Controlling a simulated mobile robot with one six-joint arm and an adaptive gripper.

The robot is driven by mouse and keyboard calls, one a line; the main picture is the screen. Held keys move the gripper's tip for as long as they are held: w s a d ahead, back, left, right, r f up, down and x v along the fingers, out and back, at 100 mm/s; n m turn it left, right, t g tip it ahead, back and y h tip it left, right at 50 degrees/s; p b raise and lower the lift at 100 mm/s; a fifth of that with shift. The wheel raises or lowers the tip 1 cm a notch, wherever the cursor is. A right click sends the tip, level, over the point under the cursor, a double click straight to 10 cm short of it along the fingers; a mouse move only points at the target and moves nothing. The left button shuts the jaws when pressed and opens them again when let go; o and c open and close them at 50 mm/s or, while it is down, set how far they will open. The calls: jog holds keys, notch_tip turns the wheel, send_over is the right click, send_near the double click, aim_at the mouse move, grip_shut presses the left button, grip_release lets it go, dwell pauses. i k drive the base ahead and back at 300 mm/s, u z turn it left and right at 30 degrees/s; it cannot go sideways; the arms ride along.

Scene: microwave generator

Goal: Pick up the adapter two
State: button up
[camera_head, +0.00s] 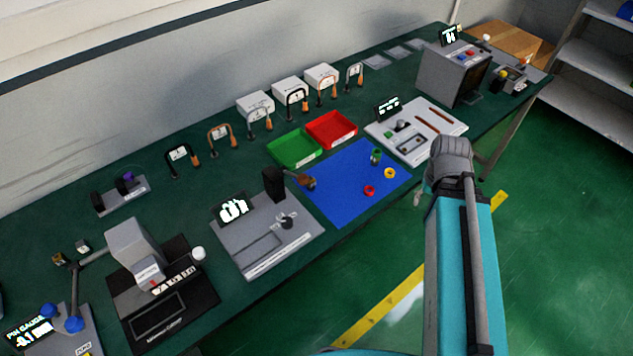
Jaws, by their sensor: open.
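On the blue mat (345,195) in the middle of the bench lie a green-grey cylindrical piece (376,156), a yellow ring (390,173) and a red ring (370,190). They are small and apart from one another. No readable label tells which of them, if any, is adapter two. My arm rises at the right, in front of the bench, with its grey joint near the bench's front edge. My gripper's jaws cannot be made out. Nothing touches the pieces on the mat.
Behind the mat are a green tray (295,150) and a red tray (331,130). A grey fixture (262,240) with a black block stands left of the mat, a white fixture board (440,122) right. Several micrometers line the back. The floor in front is clear.

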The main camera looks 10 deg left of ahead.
aim_at(311, 186)
jog(key=z, duration=0.05)
jog(key=k, duration=2.05)
jog(key=u, duration=0.55)
jog(key=i, duration=1)
